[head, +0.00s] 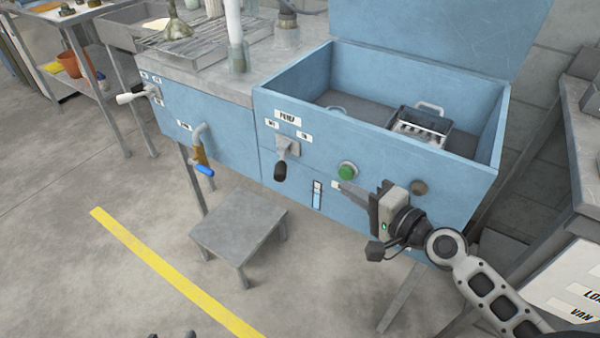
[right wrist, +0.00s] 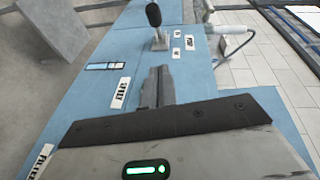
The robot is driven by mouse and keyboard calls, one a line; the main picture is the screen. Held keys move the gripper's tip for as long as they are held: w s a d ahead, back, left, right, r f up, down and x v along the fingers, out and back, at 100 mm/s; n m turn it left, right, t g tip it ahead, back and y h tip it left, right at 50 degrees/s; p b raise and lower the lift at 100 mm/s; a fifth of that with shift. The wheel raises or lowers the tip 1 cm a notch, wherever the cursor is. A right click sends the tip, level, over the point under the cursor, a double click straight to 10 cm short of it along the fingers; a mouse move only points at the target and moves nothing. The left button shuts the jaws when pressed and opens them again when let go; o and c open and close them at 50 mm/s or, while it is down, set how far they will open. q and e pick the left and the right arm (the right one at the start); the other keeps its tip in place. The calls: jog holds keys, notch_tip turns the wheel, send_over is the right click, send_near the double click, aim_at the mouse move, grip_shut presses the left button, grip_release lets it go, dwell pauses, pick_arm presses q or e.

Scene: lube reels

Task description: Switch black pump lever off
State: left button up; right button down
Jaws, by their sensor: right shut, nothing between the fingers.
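The black pump lever (head: 280,171) is on the blue cabinet front, below a pump label (head: 288,117) and two smaller labels. In the head view its black grip hangs down from a metal base. The lever also shows at the top of the right wrist view (right wrist: 153,15). My right gripper (head: 348,190) is in front of the cabinet, right of and a little below the lever, apart from it. Its fingers (right wrist: 158,86) are together and empty. Dark tips at the head view's bottom edge may be my left gripper (head: 172,335); their state is unclear.
A blue-handled tap (head: 204,168) and a white lever (head: 132,97) are farther left. A grey stool (head: 240,229) stands below. The open blue bin (head: 470,158) is above the panel.

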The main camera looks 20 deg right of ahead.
jog(key=p, duration=0.1)
send_near(282, 162)
jog(key=w+d, duration=0.3)
pick_arm(q)
jog(key=shift+s+a+r+p, duration=0.1)
jog(key=shift+a+r+p, duration=0.1)
jog(key=shift+p, duration=0.4)
pick_arm(e)
jog(key=shift+w+a+f, duration=0.3)
jog(key=shift+a, duration=0.4)
jog(key=shift+w+a+f, duration=0.3)
jog(key=shift+a+f, duration=0.05)
jog(key=shift+a, duration=0.35)
jog(key=shift+w+a+f, duration=0.3)
jog(key=shift+a, duration=0.35)
pick_arm(q)
jog(key=shift+r, duration=0.1)
pick_arm(e)
jog(key=shift+a, duration=0.15)
